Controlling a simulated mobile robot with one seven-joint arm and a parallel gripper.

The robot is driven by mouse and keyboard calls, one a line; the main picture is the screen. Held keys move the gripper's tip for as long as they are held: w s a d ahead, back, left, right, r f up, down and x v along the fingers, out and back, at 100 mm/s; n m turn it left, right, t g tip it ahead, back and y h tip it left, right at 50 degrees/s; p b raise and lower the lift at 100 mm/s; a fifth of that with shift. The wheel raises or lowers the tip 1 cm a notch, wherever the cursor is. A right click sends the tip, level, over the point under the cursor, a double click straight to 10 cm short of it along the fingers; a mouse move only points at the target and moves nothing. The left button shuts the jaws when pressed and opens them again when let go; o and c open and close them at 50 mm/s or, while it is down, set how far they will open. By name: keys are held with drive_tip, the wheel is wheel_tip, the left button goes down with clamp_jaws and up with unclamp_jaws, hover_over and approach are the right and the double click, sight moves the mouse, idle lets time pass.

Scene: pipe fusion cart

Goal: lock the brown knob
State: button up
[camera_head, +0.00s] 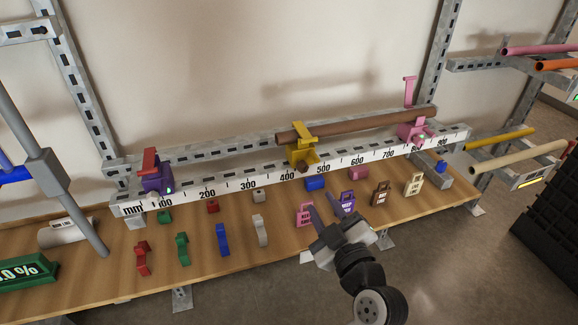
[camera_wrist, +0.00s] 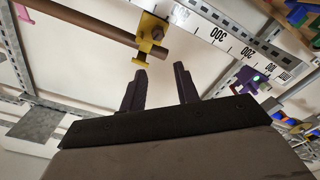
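A small brown knob (camera_head: 303,168) sits on the front of the yellow clamp (camera_head: 299,147), at the ruler rail near the 400 mark. In the wrist view the brown knob (camera_wrist: 157,34) shows on the yellow clamp (camera_wrist: 149,50), beyond my fingertips. A brown padlock-shaped tag (camera_head: 381,193) stands on the wooden shelf right of my gripper. My gripper (camera_head: 325,212) is over the shelf's front edge, below and apart from the knob. Its two fingers (camera_wrist: 160,77) are spread with nothing between them.
A brown pipe (camera_head: 365,122) runs along the rail from the yellow clamp to the pink clamp (camera_head: 413,131). The purple clamp (camera_head: 157,180) is at the left. Pink, purple and cream tags (camera_head: 414,184) and several coloured pieces stand on the shelf (camera_head: 110,262).

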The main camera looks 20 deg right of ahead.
sight(304, 170)
drive_tip(key=w+b, duration=0.1)
drive_tip(key=w, duration=0.3)
drive_tip(key=w+b, duration=0.2)
drive_tip(key=w, duration=0.2)
drive_tip(key=w+f+b, duration=0.1)
drive_tip(key=w+b, duration=0.1)
drive_tip(key=w, duration=0.2)
drive_tip(key=shift+d, duration=0.2)
clamp_jaws()
